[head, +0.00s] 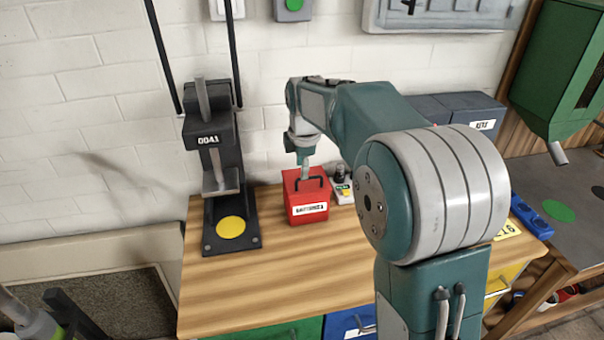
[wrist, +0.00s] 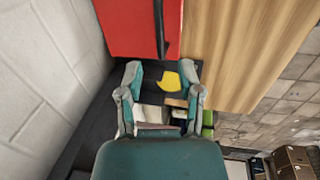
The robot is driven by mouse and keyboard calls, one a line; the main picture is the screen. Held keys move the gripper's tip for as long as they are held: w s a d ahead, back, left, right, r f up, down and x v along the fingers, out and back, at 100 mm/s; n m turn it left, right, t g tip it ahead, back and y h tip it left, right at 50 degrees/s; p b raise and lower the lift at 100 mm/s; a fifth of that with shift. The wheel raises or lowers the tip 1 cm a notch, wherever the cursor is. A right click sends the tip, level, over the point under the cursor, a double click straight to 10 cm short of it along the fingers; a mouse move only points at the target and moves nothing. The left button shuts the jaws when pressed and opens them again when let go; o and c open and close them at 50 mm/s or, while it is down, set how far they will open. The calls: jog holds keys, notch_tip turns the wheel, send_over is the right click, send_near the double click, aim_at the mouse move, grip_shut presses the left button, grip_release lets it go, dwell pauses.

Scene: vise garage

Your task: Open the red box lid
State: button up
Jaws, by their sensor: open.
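The red box (head: 308,209) stands on the wooden workbench, with a white label on its front and a dark handle (head: 309,181) on top. Its lid looks closed. My gripper (head: 304,172) is just above the box's top, by the handle. In the wrist view, the red box (wrist: 130,28) fills the upper middle, with its dark handle (wrist: 160,25) along its right part. There my gripper (wrist: 161,74) has its two fingers spread apart with nothing between them. The fingertips lie just below the red surface in the picture; whether they touch it I cannot tell.
A black press (head: 212,150) with a yellow disc stands left of the box. A small grey device (head: 343,189) is close on its right. Dark boxes (head: 455,108) stand behind my arm. The white wall is close behind. Bare workbench (head: 270,275) lies in front.

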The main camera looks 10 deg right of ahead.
jog(key=shift+w+a+f, duration=0.15)
jog(key=shift+f, duration=0.45)
jog(key=shift+w+a+f, duration=0.1)
jog(key=shift+f, duration=0.5)
jog(key=shift+d+f, duration=0.15)
jog(key=shift+f, duration=0.1)
jog(key=shift+d+f, duration=0.1)
jog(key=shift+d, duration=0.25)
jog(key=shift+a, duration=0.1)
grip_shut()
jog(key=shift+a, duration=0.1)
jog(key=shift+w, duration=0.15)
